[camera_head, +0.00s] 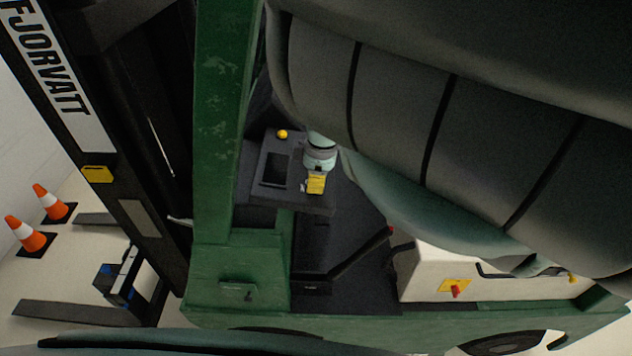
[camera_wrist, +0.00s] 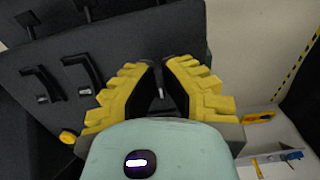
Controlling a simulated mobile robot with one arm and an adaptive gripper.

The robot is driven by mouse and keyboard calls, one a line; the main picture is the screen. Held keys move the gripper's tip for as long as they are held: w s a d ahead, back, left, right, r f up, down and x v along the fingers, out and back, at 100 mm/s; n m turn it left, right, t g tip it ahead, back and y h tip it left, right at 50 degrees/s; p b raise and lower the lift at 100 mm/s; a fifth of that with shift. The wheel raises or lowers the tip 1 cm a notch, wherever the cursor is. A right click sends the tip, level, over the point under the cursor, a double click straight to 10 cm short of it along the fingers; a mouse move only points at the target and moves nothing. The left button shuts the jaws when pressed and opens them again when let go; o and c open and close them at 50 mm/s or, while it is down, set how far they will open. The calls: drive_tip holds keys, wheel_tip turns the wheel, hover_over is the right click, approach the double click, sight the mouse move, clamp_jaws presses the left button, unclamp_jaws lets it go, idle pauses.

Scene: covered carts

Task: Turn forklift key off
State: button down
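My gripper (camera_head: 316,184) has yellow fingers and points down at the dark console (camera_head: 262,196) of a green forklift in the head view. In the wrist view, my gripper (camera_wrist: 159,66) shows its two fingers partly drawn together, with a narrow gap between the black pads. A small grey piece (camera_wrist: 161,92), which looks like the key, shows in this gap. I cannot see either pad touching it. A small pale piece also shows just left of the fingers in the head view; I cannot tell if it is the key. The key's turn position is not clear.
A yellow button (camera_head: 282,134) sits on the console's far edge. Black levers (camera_wrist: 80,75) stand on the panel left of my fingers. A green post (camera_head: 220,120) rises left of the console. Two orange cones (camera_head: 27,236) stand on the floor at far left.

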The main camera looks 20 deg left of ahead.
drive_tip(key=shift+n, duration=0.3)
idle(0.4)
drive_tip(key=c, duration=1.1)
unclamp_jaws()
